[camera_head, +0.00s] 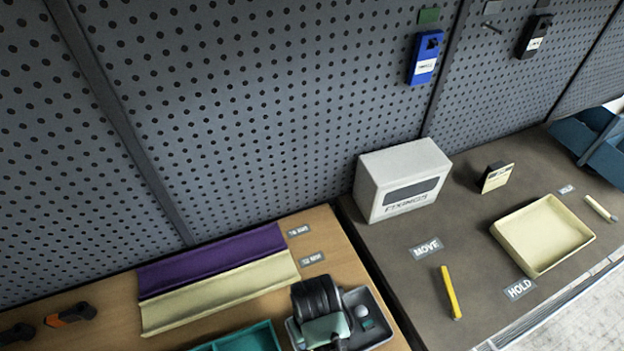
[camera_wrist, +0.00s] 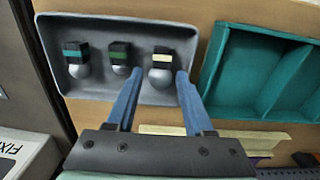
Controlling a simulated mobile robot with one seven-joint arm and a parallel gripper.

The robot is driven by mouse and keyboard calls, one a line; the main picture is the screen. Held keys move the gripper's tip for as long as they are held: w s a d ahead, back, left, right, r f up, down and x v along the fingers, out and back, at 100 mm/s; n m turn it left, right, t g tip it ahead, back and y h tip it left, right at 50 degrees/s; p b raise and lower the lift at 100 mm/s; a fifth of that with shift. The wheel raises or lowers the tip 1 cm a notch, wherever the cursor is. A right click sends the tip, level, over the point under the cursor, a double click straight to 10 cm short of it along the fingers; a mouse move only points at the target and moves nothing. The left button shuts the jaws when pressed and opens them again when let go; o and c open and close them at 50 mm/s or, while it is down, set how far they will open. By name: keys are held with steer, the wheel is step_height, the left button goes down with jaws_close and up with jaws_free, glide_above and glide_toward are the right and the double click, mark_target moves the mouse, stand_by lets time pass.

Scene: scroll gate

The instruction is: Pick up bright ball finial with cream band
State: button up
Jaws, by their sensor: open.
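The ball finial with the cream band (camera_wrist: 162,77) is a bright ball with a dark block bearing a cream stripe. It lies in a grey tray (camera_wrist: 105,22), the rightmost of three similar finials in the wrist view. My gripper (camera_wrist: 160,73) is open, and its two blue fingers reach over the tray. In the picture, the cream-banded ball appears between the fingertips; I cannot tell the height gap. In the head view the tray (camera_head: 384,345) is partly hidden by my arm.
Beside it in the tray are a teal-banded finial (camera_wrist: 78,65) and a green-banded finial (camera_wrist: 120,65). An empty-looking teal divided bin (camera_wrist: 235,60) stands right of the tray. A white box (camera_head: 400,178) stands on the neighbouring dark bench.

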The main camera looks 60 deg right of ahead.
steer(key=shift+w+f, duration=0.1)
steer(key=shift+f, duration=1.8)
steer(key=shift+c, duration=0.3)
jaws_close()
steer(key=shift+r, duration=0.1)
